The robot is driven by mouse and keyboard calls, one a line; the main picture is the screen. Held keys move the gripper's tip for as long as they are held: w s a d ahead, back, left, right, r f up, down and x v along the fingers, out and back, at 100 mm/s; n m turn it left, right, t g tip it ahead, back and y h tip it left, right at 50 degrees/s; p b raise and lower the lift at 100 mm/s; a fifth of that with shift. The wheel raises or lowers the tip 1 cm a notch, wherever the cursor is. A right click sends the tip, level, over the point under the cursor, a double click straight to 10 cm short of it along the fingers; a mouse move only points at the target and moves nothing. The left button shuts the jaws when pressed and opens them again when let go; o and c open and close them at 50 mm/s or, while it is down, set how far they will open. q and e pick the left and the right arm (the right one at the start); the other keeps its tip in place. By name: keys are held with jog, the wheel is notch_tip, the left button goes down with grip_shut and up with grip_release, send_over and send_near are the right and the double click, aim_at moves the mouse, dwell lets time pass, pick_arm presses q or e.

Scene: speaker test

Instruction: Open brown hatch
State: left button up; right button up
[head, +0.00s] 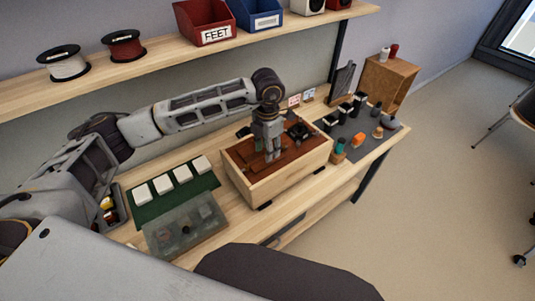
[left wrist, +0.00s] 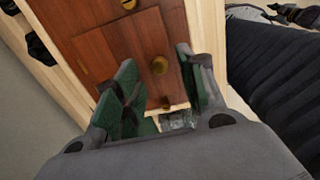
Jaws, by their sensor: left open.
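A light wooden box (head: 265,188) with a brown top (head: 296,153) stands in the middle of the bench. In the left wrist view, the brown hatch (left wrist: 112,48) is a reddish-brown panel lying flat in the top, apparently closed. A round brass-coloured knob (left wrist: 159,65) sits on it, with other small brass-coloured knobs nearby. My left gripper (head: 272,157) points down over the box top. In the left wrist view its green-padded fingers (left wrist: 160,88) are apart, on either side of the knob area. I cannot tell whether they touch anything. My right gripper is not in view.
A green mat (head: 150,211) with several white blocks and a clear-lidded tray (head: 185,228) lie left of the box. A grey mat (head: 352,150) with dark canisters and small items lies right. A shelf (head: 85,78) with spools and bins runs above.

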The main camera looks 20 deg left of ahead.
pick_arm(q)
jog(key=shift+f, duration=1.8)
jog(key=shift+c, duration=0.5)
grip_shut()
